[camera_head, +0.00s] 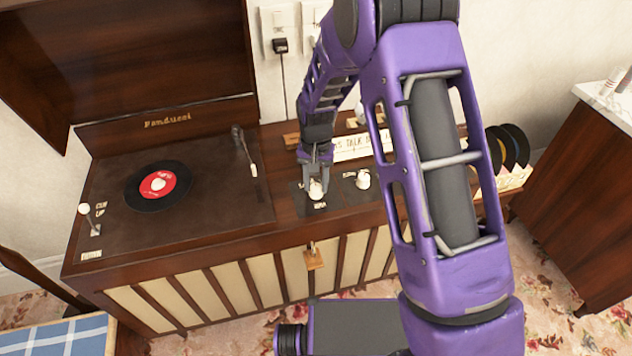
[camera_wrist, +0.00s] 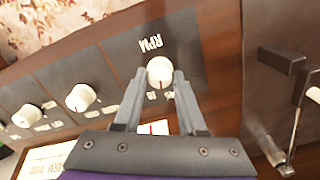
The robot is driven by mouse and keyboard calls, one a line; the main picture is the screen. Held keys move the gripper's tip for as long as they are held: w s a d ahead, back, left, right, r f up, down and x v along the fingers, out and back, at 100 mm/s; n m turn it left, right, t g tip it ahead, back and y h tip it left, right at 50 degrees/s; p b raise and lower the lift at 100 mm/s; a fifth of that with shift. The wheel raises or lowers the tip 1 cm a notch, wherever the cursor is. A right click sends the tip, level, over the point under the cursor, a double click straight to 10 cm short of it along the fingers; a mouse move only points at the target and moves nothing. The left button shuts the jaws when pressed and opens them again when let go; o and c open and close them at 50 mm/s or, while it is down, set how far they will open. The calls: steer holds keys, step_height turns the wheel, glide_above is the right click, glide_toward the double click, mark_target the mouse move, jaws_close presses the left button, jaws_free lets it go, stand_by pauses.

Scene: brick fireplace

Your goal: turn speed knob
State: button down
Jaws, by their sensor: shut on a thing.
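The speed knob (camera_head: 317,187) is a white round knob on a dark panel of the wooden record player cabinet. In the wrist view the knob (camera_wrist: 160,71) sits beside printed "RPM" lettering. My gripper (camera_head: 317,178) reaches down from above onto this knob. In the wrist view the fingers of my gripper (camera_wrist: 163,82) are on either side of the knob, shut on it. The fingers hide part of the knob's sides and some of the markings around it.
Another white knob (camera_head: 362,179) stands close to the right; several knobs show in the wrist view. A record (camera_head: 158,186) lies on the turntable deck, with the tonearm (camera_head: 244,150) between it and my gripper. A raised lid (camera_head: 160,60) stands behind. A wooden cabinet (camera_head: 580,190) is at right.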

mark_target(316, 186)
steer(key=shift+n, duration=1)
steer(key=shift+c, duration=2.4)
jaws_free()
steer(key=shift+r, duration=0.1)
step_height(316, 186, up, 17)
steer(key=p, duration=0.2)
steer(key=shift+r+p, duration=0.15)
steer(key=shift+p, duration=0.25)
